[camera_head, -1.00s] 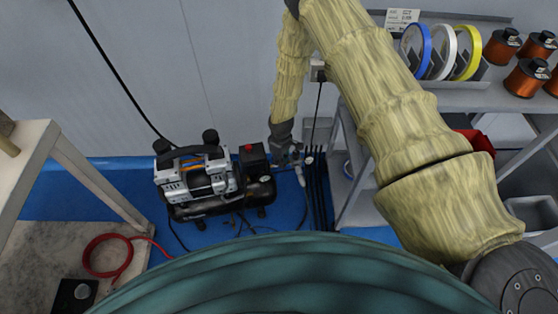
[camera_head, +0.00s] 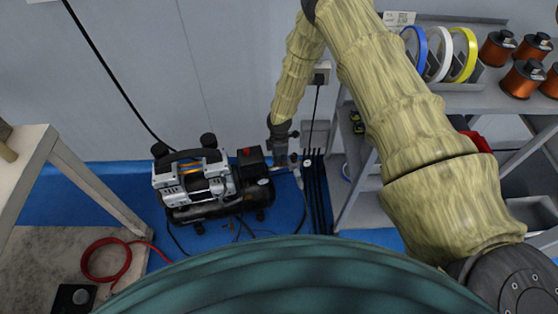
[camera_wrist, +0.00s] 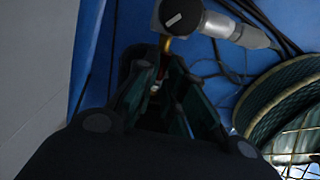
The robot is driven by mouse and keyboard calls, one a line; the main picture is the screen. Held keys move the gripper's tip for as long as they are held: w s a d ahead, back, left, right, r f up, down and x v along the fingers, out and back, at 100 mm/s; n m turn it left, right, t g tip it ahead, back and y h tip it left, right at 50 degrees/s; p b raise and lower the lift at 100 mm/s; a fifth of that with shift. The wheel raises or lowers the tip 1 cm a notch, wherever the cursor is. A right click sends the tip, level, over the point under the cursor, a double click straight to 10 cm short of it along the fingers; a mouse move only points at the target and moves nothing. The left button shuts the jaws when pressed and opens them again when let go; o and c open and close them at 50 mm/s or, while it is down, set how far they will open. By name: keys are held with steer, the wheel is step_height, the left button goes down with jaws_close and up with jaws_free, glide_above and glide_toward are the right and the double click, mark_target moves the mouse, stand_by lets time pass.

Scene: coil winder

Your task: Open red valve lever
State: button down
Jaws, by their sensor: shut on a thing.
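My gripper (camera_head: 287,160) is beside the right end of the black and silver air compressor (camera_head: 205,180), low near the floor. In the wrist view my gripper's fingers (camera_wrist: 157,82) are closed together around a small part below a brass stem (camera_wrist: 166,45). This part appears to be the valve lever, but the fingers hide most of it and its red colour is not clear. A grey fitting with a round dark-faced knob (camera_wrist: 180,15) lies just beyond the fingertips. It also shows in the head view as a pale pipe piece below the gripper.
A black box with a red knob (camera_head: 246,153) is left of my gripper. Dark hoses (camera_head: 318,195) run down on the right, beside a grey shelf (camera_head: 362,205) with spools. A red hose (camera_head: 105,262) lies at lower left.

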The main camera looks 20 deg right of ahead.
steer(key=shift+w+d+n, duration=0.15)
steer(key=shift+n, duration=0.15)
stand_by(0.4)
steer(key=c, duration=1.5)
jaws_free()
steer(key=shift+r, duration=0.15)
step_height(320, 180, up, 12)
